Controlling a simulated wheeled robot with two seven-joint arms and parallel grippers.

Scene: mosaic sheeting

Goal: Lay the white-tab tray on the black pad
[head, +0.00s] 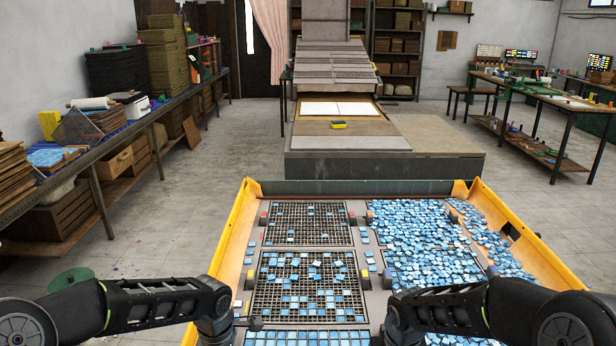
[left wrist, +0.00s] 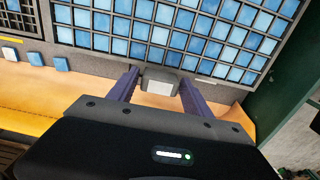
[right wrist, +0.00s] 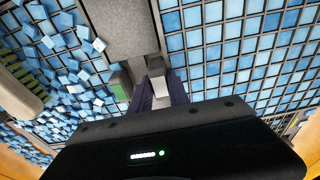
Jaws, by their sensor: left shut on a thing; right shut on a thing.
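The white-tab tray (left wrist: 215,76) is a dark grid with blue tiles in nearly every cell. In the left wrist view, my left gripper (left wrist: 158,88) is shut on a grey tab with a white face (left wrist: 160,86) at the tray's edge. In the right wrist view, my right gripper (right wrist: 160,92) is shut on another white-faced tab (right wrist: 160,86) beside the tile grid. Both gripper tips are hidden in the head view. I cannot make out a black pad.
The yellow-sided bin (head: 232,232) holds partly filled trays, one with red tabs (head: 263,218) and one with yellow tabs (head: 365,274). Loose blue tiles (head: 420,235) heap at the right. Beyond are free floor, a stepped machine (head: 345,143), a left bench (head: 130,118) and right-hand tables (head: 555,97).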

